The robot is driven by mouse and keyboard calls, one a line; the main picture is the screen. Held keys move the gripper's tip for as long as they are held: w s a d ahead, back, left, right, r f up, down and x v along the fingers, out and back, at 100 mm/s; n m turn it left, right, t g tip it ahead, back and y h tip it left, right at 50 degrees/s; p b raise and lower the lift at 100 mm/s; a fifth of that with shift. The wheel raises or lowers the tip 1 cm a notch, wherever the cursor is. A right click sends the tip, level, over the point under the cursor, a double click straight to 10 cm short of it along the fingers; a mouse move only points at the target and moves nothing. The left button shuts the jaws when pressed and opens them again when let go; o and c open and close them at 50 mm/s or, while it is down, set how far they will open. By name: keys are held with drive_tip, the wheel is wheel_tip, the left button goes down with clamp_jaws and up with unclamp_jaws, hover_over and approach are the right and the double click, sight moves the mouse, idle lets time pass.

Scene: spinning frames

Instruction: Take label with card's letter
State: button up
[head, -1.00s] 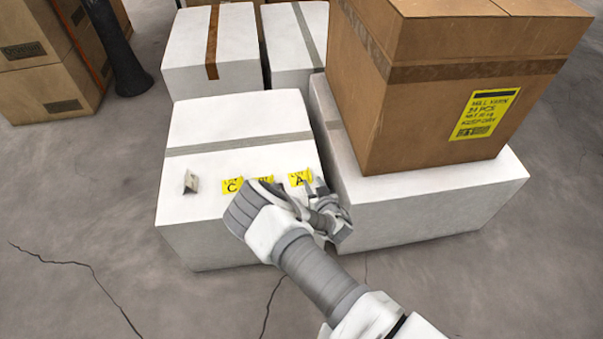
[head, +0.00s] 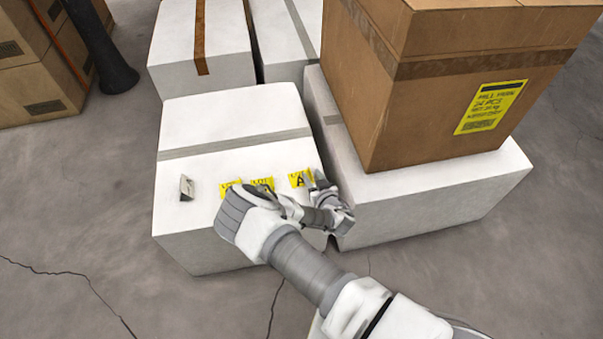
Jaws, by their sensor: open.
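Three yellow labels lie in a row on top of the front white box. The left label (head: 229,188) is partly covered by my wrist and its letter is hidden. The middle label (head: 262,184) is partly covered by my arm, its letter unclear. The right label (head: 300,179) reads A. A small folded card (head: 187,187) stands left of the labels; its letter cannot be read from here. My gripper (head: 335,202) is open and holds nothing visible. It is at the box's right front edge, just right of and nearer than the A label.
The front white box (head: 235,115) has a grey tape strip. A white box (head: 430,200) to its right bears a tall brown carton (head: 450,110) with a yellow label. More white boxes (head: 200,45) stand behind. Cracked grey floor (head: 70,220) is clear at left.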

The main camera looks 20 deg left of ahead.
clamp_jaws()
idle(0.6)
